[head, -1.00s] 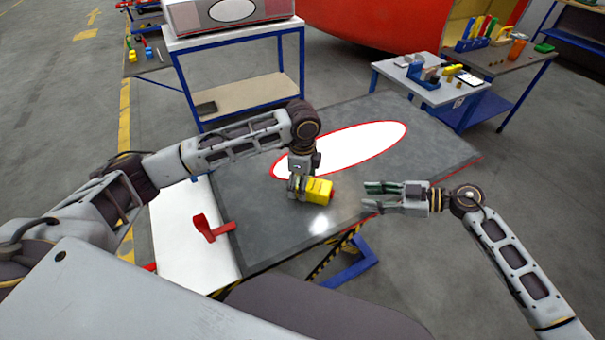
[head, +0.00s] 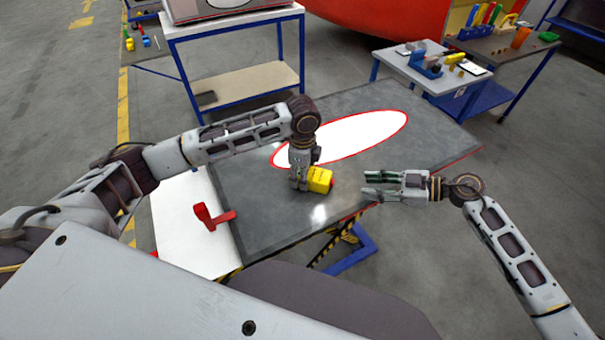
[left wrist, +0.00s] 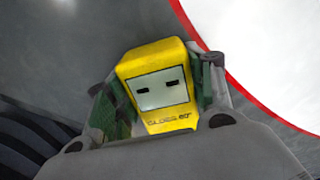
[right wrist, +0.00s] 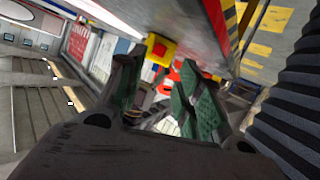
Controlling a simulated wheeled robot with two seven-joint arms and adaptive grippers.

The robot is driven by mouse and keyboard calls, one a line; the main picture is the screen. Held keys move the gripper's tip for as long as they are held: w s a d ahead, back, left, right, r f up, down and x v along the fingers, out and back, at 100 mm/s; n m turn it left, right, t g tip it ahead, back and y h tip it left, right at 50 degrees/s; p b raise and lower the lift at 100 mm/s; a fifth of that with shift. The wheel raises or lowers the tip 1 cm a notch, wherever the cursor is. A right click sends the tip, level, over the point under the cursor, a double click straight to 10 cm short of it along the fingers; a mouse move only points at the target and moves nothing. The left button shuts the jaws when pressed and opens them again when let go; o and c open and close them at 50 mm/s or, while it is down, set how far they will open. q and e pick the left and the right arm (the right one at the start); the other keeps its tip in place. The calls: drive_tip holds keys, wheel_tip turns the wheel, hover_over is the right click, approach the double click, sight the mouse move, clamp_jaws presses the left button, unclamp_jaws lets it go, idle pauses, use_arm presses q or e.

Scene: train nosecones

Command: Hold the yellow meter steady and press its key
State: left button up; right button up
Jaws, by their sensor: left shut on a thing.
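The yellow meter (head: 320,179) is between the fingers of my left gripper (head: 300,182), over the front part of the dark table. My left gripper is shut on it. In the left wrist view the meter (left wrist: 157,65) shows a pale display with two dark dashes and lettering below. A red key (head: 332,183) shows on its right end, facing my right gripper; it also shows in the right wrist view (right wrist: 159,49). My right gripper (head: 366,195) is open and empty, to the right of the meter and apart from it. I cannot tell whether the meter touches the table.
The dark table (head: 400,160) carries a white oval with a red rim (head: 360,135) behind the meter. A red bracket (head: 208,217) lies at the left on a white panel (head: 180,235). A white side table (head: 440,78) with tools stands at the back right.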

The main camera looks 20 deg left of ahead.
drive_tip(key=shift+r, duration=0.1)
idle(0.7)
drive_tip(key=shift+c, duration=0.4)
clamp_jaws()
idle(0.5)
drive_tip(key=shift+a+r, duration=0.1)
idle(0.5)
